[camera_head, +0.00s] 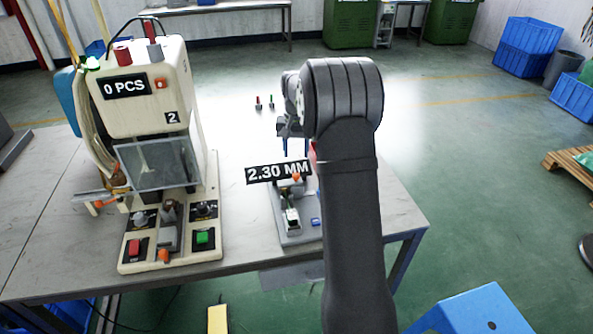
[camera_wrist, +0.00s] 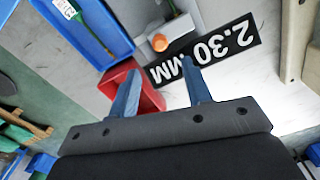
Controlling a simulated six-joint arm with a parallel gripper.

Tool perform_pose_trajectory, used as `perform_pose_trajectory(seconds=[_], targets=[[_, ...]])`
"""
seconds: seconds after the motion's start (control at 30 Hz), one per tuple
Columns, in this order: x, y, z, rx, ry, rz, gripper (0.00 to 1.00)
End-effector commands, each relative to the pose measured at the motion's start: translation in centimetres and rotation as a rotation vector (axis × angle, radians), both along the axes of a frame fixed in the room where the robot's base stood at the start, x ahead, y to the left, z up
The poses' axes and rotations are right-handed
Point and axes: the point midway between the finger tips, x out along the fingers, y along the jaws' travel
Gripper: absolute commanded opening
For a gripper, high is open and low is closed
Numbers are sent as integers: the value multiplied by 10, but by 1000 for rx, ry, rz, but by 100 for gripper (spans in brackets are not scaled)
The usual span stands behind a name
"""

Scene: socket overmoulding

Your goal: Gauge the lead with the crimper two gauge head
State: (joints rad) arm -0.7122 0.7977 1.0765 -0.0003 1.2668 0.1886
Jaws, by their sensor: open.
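The crimper (camera_head: 150,90), marked 2 and showing "0 PCS", stands on the left of the table. The gauge (camera_head: 300,238) is a small grey unit with an orange knob (camera_head: 296,177) and a "2.30 MM" readout (camera_head: 278,172). The knob (camera_wrist: 160,42) and readout (camera_wrist: 208,52) also show in the wrist view. My gripper (camera_head: 296,150) is above the table behind the readout. In the wrist view my gripper (camera_wrist: 160,66) is open, with nothing between its blue fingers. A green piece with a pale tip (camera_wrist: 68,8) lies in a blue tray; I cannot tell whether it is the lead.
A red bin (camera_wrist: 122,80) lies below the left finger in the wrist view, beside the blue tray (camera_wrist: 100,52).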

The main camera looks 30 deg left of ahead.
Motion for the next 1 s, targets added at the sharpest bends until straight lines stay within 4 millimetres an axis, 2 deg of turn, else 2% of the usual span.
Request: perform_pose_trajectory(seconds=[0.03, 0.2, 0.4, 0.6, 0.83, 0.87, 1.0], targets=[[0, 0, -13, -2, 2, 0, 45], [0, 0, -48, -2, 2, 0, 45], [0, 0, -76, 0, 0, 0, 45], [0, 0, -85, 1, -1, 0, 45], [0, 0, -86, 1, -2, 0, 45], [0, 0, -86, 1, -2, 0, 41], [0, 0, -86, 1, -2, 0, 13]])
